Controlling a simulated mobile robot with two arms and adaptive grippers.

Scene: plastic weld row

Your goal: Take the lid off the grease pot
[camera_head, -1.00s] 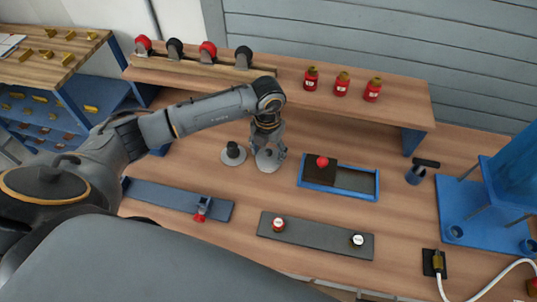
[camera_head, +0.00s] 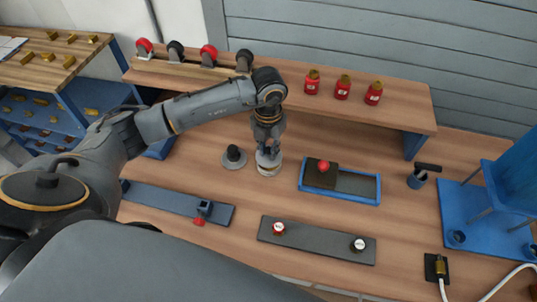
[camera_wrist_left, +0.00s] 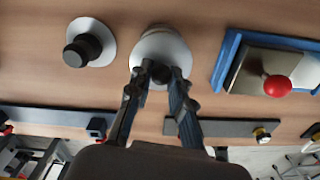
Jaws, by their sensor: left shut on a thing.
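The grease pot (camera_head: 267,172) is a pale round pot on the table, left of the middle. Its round pale lid (camera_wrist_left: 160,45) has a dark knob on top. My left gripper (camera_head: 268,150) is above it, pointing down; in the left wrist view my left gripper (camera_wrist_left: 162,75) has both fingers closed on the lid's knob. The fingers hide much of the knob. I cannot tell whether the lid is touching the pot or slightly raised. My right gripper is not in view.
A grey disc with a black knob (camera_head: 233,157) stands close left. A blue tray (camera_head: 365,198) with a red-knobbed dark block (camera_head: 322,176) lies right. A grey strip (camera_head: 315,240) and blue rail (camera_head: 165,197) lie in front. A raised shelf (camera_head: 290,88) with red bottles runs behind.

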